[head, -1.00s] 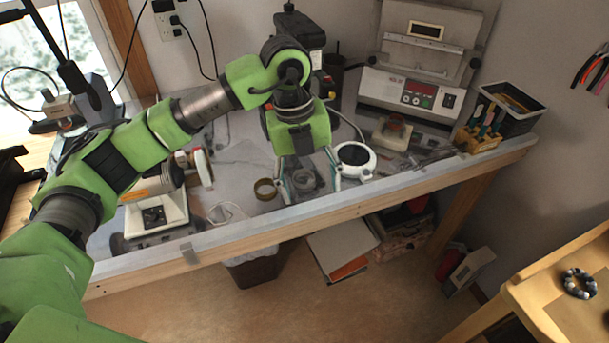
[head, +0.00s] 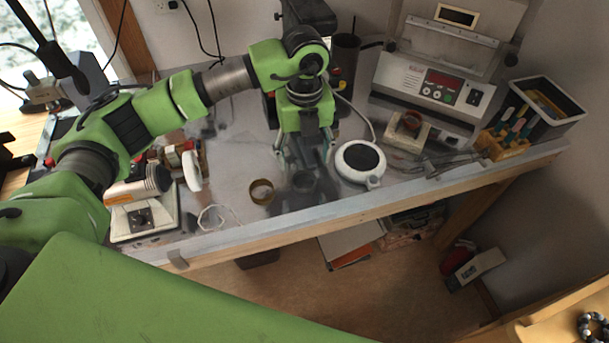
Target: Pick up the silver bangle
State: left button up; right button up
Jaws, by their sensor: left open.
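The silver bangle looks to be the dull grey ring (head: 304,183) lying on the grey bench top near its front edge, in a darker patch. My left gripper (head: 305,158) points down just behind and above it in the head view. Its two fingers are apart, and I see nothing between them. The bangle appears free of the fingers, though the exact height of the tips is hard to tell. My right gripper is not in view.
A brass-coloured ring (head: 262,191) lies left of the grey ring, and a thin pale loop (head: 213,217) farther left. A round white device (head: 360,161) stands close on the right. A black cup (head: 345,62) is behind. A tool bin (head: 541,108) is far right.

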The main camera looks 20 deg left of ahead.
aim_at(304, 182)
pick_arm(q)
jog(key=shift+f, duration=0.6)
jog(key=shift+w+f, duration=0.15)
jog(key=shift+f, duration=0.2)
notch_tip(304, 182, down, 2)
jog(key=shift+f+p, duration=0.2)
jog(key=shift+p, duration=1.05)
notch_tip(304, 182, down, 2)
jog(key=shift+f+p, duration=0.15)
jog(key=shift+p, duration=0.15)
jog(key=shift+f, duration=0.4)
jog(key=c, duration=1.2)
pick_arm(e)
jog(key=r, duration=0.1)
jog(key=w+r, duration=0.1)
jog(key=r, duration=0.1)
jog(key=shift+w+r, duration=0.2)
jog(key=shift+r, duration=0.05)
